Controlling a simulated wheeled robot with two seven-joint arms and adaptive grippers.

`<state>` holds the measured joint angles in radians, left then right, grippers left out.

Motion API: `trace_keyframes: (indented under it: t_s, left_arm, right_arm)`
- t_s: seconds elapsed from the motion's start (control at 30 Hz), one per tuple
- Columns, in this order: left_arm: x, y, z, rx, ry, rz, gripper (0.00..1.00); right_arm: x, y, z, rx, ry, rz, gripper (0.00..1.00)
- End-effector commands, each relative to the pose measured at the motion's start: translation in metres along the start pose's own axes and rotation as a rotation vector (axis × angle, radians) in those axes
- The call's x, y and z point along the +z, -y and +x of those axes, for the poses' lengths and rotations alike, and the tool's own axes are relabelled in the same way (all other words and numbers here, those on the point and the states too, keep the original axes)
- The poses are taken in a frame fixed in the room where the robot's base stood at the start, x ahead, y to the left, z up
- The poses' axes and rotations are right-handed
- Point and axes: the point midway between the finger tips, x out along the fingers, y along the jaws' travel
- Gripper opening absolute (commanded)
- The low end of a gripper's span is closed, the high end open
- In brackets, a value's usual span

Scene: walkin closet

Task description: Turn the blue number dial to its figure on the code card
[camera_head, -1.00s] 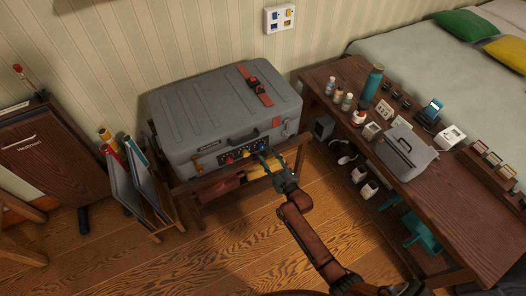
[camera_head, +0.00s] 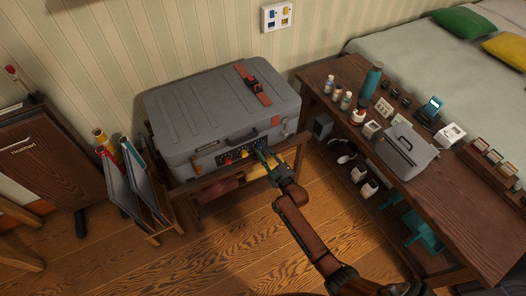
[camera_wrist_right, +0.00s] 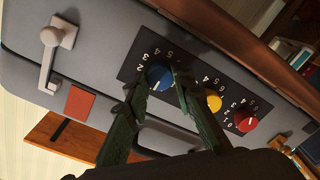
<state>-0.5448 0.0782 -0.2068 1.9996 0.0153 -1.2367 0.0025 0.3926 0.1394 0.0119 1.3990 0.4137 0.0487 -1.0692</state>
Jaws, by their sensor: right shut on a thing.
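The blue number dial (camera_wrist_right: 158,77) sits on a black panel on the front of a grey case (camera_head: 215,110). In the right wrist view, my right gripper (camera_wrist_right: 158,80) is shut on the dial, one finger on each side. A white mark on the dial points toward the lower left. Figures 2 to 5 show along its upper side; my fingers hide other parts of the ring. In the head view, my right gripper (camera_head: 266,154) reaches the panel's right end. A white card (camera_head: 277,16) with coloured patches is on the wall; its figures are too small to read. My left gripper is not in view.
A yellow dial (camera_wrist_right: 214,102) and a red dial (camera_wrist_right: 245,121) sit close beside the blue one. A latch (camera_wrist_right: 52,55) is on the case front. A low wooden stand holds the case. A cluttered wooden table (camera_head: 480,230) stands at the right. The floor (camera_head: 240,245) in front is clear.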

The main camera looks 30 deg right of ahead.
Motion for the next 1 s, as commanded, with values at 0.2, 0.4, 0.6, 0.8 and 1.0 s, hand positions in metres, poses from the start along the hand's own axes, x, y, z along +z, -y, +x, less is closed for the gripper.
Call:
trace_keyframes:
  t_s: [0.2, 0.4, 0.6, 0.8, 1.0]
  left_arm:
    - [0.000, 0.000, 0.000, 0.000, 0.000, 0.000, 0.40]
    - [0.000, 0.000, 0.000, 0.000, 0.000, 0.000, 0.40]
    - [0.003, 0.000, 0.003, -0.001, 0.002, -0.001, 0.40]
    - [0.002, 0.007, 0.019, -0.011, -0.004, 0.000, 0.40]
    - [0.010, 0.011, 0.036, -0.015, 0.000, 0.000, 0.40]
  right_arm:
    - [0.000, 0.000, 0.000, -0.001, 0.000, 0.000, 0.03]
    - [0.000, 0.001, 0.000, -0.001, 0.000, 0.004, 0.00]
    - [0.000, 0.000, 0.000, -0.001, 0.000, 0.050, 0.00]
    - [-0.001, -0.001, 0.000, 0.002, -0.004, 0.168, 0.00]
    - [-0.001, 0.000, 0.000, 0.006, -0.008, 0.344, 0.00]
